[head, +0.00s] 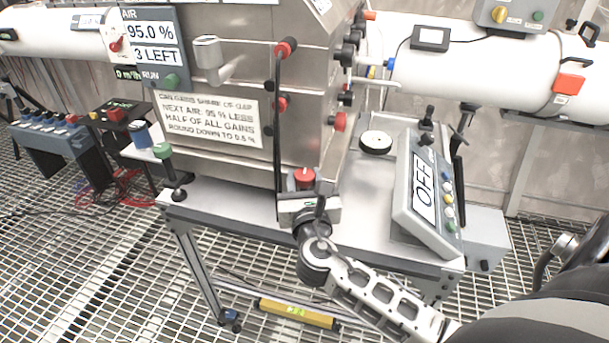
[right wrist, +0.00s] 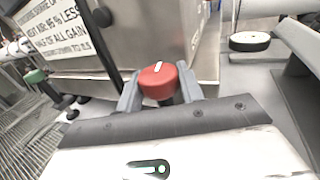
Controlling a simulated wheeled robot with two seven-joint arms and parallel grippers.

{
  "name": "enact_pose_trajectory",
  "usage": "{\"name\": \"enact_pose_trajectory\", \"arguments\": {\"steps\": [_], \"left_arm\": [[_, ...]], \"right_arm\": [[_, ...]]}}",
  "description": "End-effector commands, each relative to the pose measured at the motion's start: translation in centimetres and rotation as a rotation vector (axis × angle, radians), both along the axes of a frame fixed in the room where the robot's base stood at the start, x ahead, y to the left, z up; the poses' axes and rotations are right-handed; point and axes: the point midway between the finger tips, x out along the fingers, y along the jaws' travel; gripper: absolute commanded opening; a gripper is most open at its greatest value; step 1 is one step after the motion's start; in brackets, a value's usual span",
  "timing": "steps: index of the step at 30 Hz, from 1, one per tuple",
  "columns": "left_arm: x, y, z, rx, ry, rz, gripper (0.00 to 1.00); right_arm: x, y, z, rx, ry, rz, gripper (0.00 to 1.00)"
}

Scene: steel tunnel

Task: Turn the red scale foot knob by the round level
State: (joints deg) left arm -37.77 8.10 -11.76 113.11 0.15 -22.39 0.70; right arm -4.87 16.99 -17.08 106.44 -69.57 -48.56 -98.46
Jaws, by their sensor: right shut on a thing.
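The red knob (head: 304,175), round with a white mark on top, stands on the grey table at the foot of the steel cabinet. It also shows in the right wrist view (right wrist: 158,80), its white line pointing away from me. My right gripper (head: 304,188) is shut on it, with one grey finger on each side in the right wrist view (right wrist: 160,92). The gripper hides the knob's lower part. A white-topped black disc (head: 375,142) sits farther back right; I cannot tell whether it is the round level. My left gripper is not in view.
The steel cabinet (head: 240,70) rises just behind the knob. A black upright bar (head: 278,130) stands close to its left. The table top (head: 345,200) is bare between knob and panel. A yellow level (head: 297,312) lies below the table.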

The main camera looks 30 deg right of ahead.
Motion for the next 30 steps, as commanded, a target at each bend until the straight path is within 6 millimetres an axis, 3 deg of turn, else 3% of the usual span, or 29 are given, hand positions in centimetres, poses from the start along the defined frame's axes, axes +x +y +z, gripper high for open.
{"name": "enact_pose_trajectory", "arguments": {"steps": [12, 28, 29, 30], "left_arm": [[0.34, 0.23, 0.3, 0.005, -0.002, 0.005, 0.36], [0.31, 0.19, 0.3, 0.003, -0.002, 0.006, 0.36], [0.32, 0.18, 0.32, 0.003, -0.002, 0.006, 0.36], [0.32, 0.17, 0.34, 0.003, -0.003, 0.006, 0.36]], "right_arm": [[0.05, 0.11, 0.03, 0.002, -0.001, -0.2, 0.15], [0.02, 0.06, 0.0, 0.0, -0.001, -0.227, 0.15], [0.02, 0.06, 0.0, 0.0, -0.001, -0.227, 0.43], [0.02, 0.06, 0.0, 0.0, -0.001, -0.226, 0.54]]}}
